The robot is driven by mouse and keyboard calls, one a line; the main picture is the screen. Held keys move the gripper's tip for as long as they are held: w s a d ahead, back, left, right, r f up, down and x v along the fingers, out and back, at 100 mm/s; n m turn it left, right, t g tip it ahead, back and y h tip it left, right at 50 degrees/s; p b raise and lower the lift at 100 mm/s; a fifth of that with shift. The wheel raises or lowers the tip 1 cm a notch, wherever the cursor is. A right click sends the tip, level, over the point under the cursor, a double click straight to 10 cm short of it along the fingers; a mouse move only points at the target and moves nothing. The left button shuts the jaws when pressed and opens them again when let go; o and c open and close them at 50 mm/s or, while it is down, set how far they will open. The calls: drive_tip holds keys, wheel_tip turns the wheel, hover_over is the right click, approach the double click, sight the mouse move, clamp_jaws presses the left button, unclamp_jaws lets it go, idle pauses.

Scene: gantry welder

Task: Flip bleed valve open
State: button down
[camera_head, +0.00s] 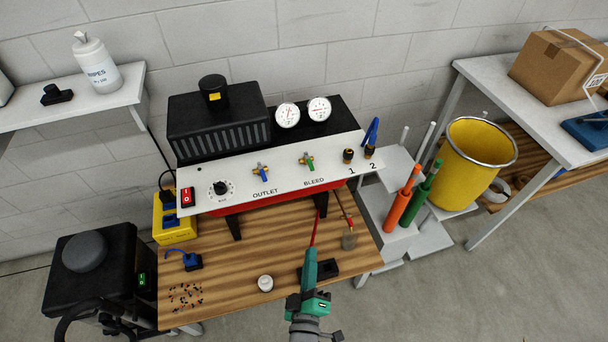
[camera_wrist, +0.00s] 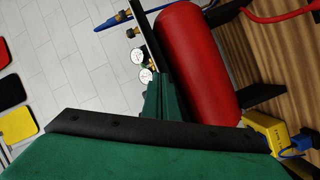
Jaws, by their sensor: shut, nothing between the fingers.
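The bleed valve (camera_head: 307,162) is a small brass valve with a green handle on the white panel (camera_head: 235,188), above the printed word BLEED. The handle stands roughly upright in the head view. My gripper (camera_head: 311,254) is teal, shut and empty. It is over the front part of the wooden bench, below and apart from the valve in the picture. In the wrist view its green fingers (camera_wrist: 163,98) point toward the panel's edge and the red tank (camera_wrist: 198,60). I cannot make out the bleed valve there.
The blue-handled outlet valve (camera_head: 261,170) sits left of the bleed valve. Two gauges (camera_head: 303,112) stand behind the panel, and couplings 1 and 2 (camera_head: 348,155) are to its right. A red hose (camera_head: 316,228) runs close by my gripper. A white round piece (camera_head: 265,283) lies on the bench.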

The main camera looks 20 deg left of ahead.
sight(305, 183)
drive_tip(key=w+a+r+n+y, duration=0.2)
drive_tip(key=w+a+r+n, duration=0.3)
drive_tip(key=w+a+n, duration=0.3)
drive_tip(key=w, duration=0.2)
drive_tip(key=shift+w+a+y, duration=0.3)
drive_tip(key=shift+w+a, duration=0.05)
drive_tip(key=shift+w, duration=0.05)
drive_tip(key=x, duration=0.9)
drive_tip(key=shift+w+r, duration=0.15)
drive_tip(key=shift+w+d, duration=0.45)
drive_tip(key=shift+w, duration=0.35)
drive_tip(key=shift+w+d, duration=0.35)
drive_tip(key=shift+d, duration=0.2)
drive_tip(key=shift+w+d, duration=0.35)
drive_tip(key=shift+d, duration=0.2)
